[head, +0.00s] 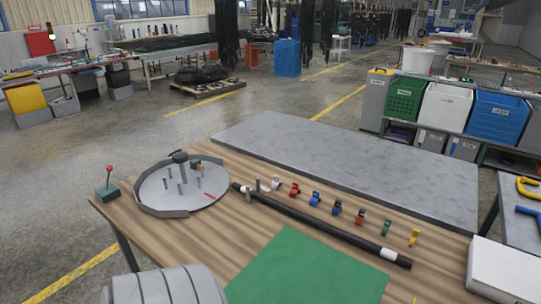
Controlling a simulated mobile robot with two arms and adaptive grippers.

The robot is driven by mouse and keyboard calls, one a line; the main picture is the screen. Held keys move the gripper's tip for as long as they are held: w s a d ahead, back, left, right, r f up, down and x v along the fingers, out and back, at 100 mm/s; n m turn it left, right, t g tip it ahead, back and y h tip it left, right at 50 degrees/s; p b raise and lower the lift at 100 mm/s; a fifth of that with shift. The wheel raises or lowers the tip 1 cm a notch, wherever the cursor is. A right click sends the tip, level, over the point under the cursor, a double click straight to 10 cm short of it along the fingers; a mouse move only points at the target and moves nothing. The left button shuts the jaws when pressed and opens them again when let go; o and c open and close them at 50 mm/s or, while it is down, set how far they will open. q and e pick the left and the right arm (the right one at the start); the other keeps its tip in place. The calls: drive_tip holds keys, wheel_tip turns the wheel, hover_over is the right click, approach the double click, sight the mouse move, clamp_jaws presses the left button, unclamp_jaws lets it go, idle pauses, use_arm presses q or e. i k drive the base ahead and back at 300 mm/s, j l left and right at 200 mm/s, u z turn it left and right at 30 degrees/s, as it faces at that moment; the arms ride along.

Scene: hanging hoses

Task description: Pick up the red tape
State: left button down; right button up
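A row of small coloured tapes stands on the wooden table (222,245). One red tape (295,189) is near the row's left end, between a white tape (276,183) and a blue tape (315,198). A second, orange-red tape (360,217) stands further right, between a dark blue tape (336,207) and a green tape (386,227). A yellow tape (413,237) ends the row on the right. Neither of my grippers shows in the head view.
A long black hose (320,225) lies in front of the tapes. A green mat (305,272) is nearer. A round metal tray with pegs (155,196) and a red-knobbed box (107,190) stand left. A grey slab (350,155) lies behind; a white box (505,272) is right.

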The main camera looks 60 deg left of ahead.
sight(295, 189)
drive_tip(key=u, duration=1.7)
drive_tip(key=k+j+u, duration=0.1)
drive_tip(key=j, duration=0.25)
